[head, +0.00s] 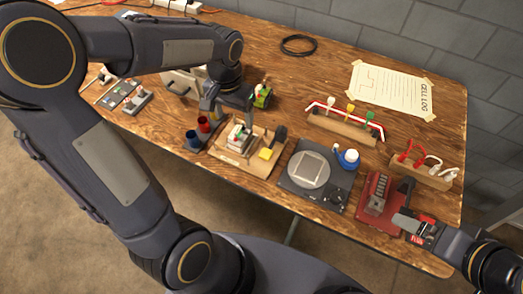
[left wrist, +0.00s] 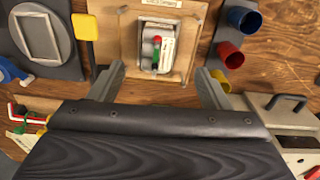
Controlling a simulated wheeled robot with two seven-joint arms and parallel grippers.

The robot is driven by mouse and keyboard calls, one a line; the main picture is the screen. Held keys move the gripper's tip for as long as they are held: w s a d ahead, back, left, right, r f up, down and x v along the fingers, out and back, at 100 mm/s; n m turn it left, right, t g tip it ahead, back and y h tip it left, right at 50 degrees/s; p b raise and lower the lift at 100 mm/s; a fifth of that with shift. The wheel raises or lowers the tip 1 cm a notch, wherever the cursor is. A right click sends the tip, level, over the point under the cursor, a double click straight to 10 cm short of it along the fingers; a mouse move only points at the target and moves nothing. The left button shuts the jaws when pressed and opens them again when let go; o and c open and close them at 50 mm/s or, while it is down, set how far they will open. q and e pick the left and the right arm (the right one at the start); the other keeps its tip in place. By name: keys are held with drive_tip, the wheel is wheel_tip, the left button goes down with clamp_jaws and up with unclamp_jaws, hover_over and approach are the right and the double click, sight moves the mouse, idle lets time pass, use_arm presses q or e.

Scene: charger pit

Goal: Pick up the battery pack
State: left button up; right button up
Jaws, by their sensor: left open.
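The battery pack, a small pale block with red and green parts on top, sits in a holder on a wooden board (head: 262,165). The pack (head: 238,138) also shows in the left wrist view (left wrist: 163,50), near the top centre. My left gripper (head: 231,101) is open and empty, above the table behind the pack. In the left wrist view its two fingers (left wrist: 158,80) point toward the holder, one to each side, apart from the pack. My right gripper (head: 416,228) is at the lower right, by a red base; its jaws are unclear.
A cable rack (head: 345,126) stands behind.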

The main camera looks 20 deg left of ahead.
sight(240, 134)
use_arm(q)
drive_tip(key=shift+w+d+f, duration=0.3)
drive_tip(key=shift+w+f, duration=0.1)
drive_tip(key=shift+f, duration=0.3)
drive_tip(key=shift+w+d+f, duration=0.1)
drive_tip(key=shift+f, duration=0.2)
wheel_tip(240, 134, down, 7)
drive_tip(key=shift+f+b, duration=0.1)
drive_tip(key=shift+b, duration=0.35)
drive_tip(key=c, duration=1.2)
drive_tip(key=shift+c, duration=0.7)
drive_tip(key=shift+r, duration=0.2)
